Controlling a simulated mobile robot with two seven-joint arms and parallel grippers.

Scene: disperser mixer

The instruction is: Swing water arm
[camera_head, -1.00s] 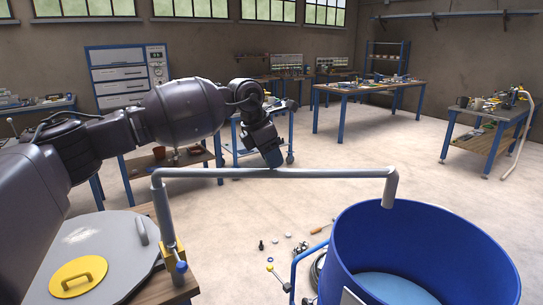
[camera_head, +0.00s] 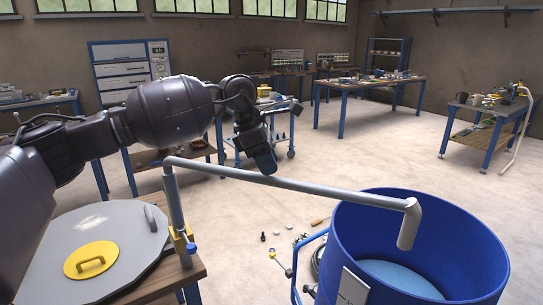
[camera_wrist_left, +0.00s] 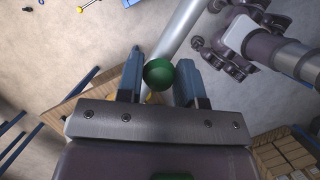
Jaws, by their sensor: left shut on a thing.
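The grey water arm (camera_head: 310,187) is a bent pipe on an upright post (camera_head: 174,205) at the table's edge. Its downturned spout (camera_head: 409,228) hangs over the open blue drum (camera_head: 440,245), which holds pale blue liquid. My left gripper (camera_head: 265,165) is at the middle of the arm's horizontal pipe. In the left wrist view, its two fingers (camera_wrist_left: 160,75) are shut around a green ball knob (camera_wrist_left: 158,72), with the grey pipe (camera_wrist_left: 178,30) behind it. The knob is hidden in the head view. My right gripper is not clearly in view.
A wooden table (camera_head: 180,275) at front left bears a grey lid (camera_head: 115,225) with a yellow handle plate (camera_head: 90,260). A blue trolley handle (camera_head: 307,262) and loose parts lie left of the drum. Workbenches stand behind, with open floor between.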

